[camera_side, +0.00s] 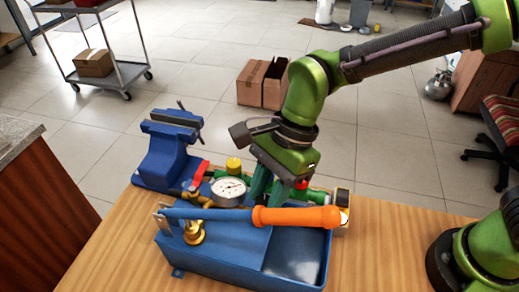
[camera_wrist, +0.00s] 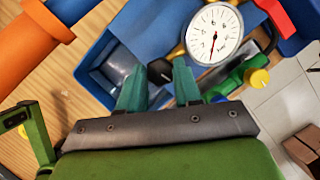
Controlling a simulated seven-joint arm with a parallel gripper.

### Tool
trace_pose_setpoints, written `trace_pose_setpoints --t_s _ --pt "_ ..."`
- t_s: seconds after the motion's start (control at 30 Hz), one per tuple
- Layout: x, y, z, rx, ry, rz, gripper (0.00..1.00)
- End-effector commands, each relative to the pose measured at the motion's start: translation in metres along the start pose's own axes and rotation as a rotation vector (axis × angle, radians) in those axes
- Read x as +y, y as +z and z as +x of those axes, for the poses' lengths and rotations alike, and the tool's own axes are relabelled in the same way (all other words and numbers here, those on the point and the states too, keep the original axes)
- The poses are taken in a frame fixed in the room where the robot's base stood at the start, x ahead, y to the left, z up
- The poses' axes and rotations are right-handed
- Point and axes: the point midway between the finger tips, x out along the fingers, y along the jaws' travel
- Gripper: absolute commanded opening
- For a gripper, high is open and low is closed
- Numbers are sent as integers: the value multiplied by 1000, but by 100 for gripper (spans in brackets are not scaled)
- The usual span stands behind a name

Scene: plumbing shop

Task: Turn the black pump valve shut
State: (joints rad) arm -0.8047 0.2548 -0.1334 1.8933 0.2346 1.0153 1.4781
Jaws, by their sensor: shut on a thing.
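The black pump valve (camera_wrist: 160,71) is a small dark knob in the wrist view, above a blue test pump tank (camera_wrist: 92,75). My gripper (camera_wrist: 160,79) has its two teal fingers on either side of the knob, shut on it. In the side view my gripper (camera_side: 270,196) points down behind the pump's orange handle (camera_side: 296,217), and the valve is hidden there. How far the valve is turned cannot be told. A round white pressure gauge (camera_side: 228,190) stands left of the fingers; it also shows in the wrist view (camera_wrist: 214,33), with a red needle.
The pump's blue lever (camera_side: 205,214) crosses in front of my gripper. A blue vise (camera_side: 170,150), a red-handled valve (camera_side: 199,176), a yellow cap (camera_side: 234,165) and green pipework (camera_side: 320,187) crowd the area. Bare wooden bench (camera_side: 400,240) lies at the right.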

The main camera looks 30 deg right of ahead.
Motion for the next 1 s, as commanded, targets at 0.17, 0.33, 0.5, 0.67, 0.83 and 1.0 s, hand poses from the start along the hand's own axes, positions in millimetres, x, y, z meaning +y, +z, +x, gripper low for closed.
trace_pose_setpoints --t_s 0.17,0.33,0.5,0.67,0.83,1.0 --pt "1 0 -1 -1 -41 96 3" --pt "1 0 -1 0 -64 156 3" --pt "1 0 -1 0 -78 186 3" --pt "1 0 -1 0 -81 195 3" --pt "1 0 -1 0 -81 196 3" --pt "1 0 -1 0 -80 196 41"
